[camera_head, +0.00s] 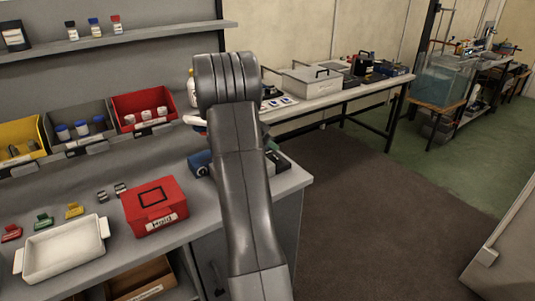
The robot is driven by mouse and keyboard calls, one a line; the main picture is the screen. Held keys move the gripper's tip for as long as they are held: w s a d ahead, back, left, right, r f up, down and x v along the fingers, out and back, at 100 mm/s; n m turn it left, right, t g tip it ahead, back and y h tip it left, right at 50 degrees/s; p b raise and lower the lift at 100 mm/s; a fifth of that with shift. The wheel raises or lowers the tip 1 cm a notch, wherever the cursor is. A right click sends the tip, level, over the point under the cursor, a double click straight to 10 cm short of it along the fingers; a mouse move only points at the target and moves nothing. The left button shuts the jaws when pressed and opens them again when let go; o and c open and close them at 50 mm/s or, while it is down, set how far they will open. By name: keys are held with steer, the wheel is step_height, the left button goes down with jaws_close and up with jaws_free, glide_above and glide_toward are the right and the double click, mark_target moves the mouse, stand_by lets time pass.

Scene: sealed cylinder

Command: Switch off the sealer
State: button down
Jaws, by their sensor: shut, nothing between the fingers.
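My arm rises through the middle of the view and bends at its top joint. My gripper is hidden behind it. Behind my arm, at the right end of the near bench, a blue part with a round face (200,163) shows on the left. A dark part with some green (278,160) shows on the right. They may belong to one device, but my arm covers the middle. I cannot tell whether this is the sealer, and no switch can be made out.
A red box labelled "Hold" (155,206) and a white tray (64,250) stand on the near bench (105,264). Yellow, grey and red bins (147,106) line its back, below a shelf (128,40). A second bench (335,97) holds equipment. Brown floor (385,200) is clear at right.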

steer(key=s+d+b+v, duration=0.1)
steer(key=v, duration=0.9)
steer(key=shift+r, duration=0.2)
steer(key=shift+n+g+h, duration=0.3)
steer(key=shift+g, duration=0.1)
steer(key=p+x, duration=0.2)
steer(key=x, duration=0.1)
steer(key=w+p+x, duration=0.1)
steer(key=p+x, duration=0.1)
steer(key=x, duration=0.1)
steer(key=w+a+p+x, duration=0.1)
steer(key=p+x, duration=0.1)
steer(key=p, duration=0.1)
steer(key=shift+w+d+f, duration=0.1)
steer(key=shift+d+f, duration=0.15)
steer(key=shift+f, duration=0.05)
steer(key=shift+a, duration=0.15)
steer(key=b+v, duration=0.1)
steer(key=v, duration=0.3)
steer(key=shift+a, duration=0.1)
steer(key=shift+s+a+r, duration=0.35)
steer(key=shift+a+r, duration=0.05)
steer(key=shift+r, duration=0.15)
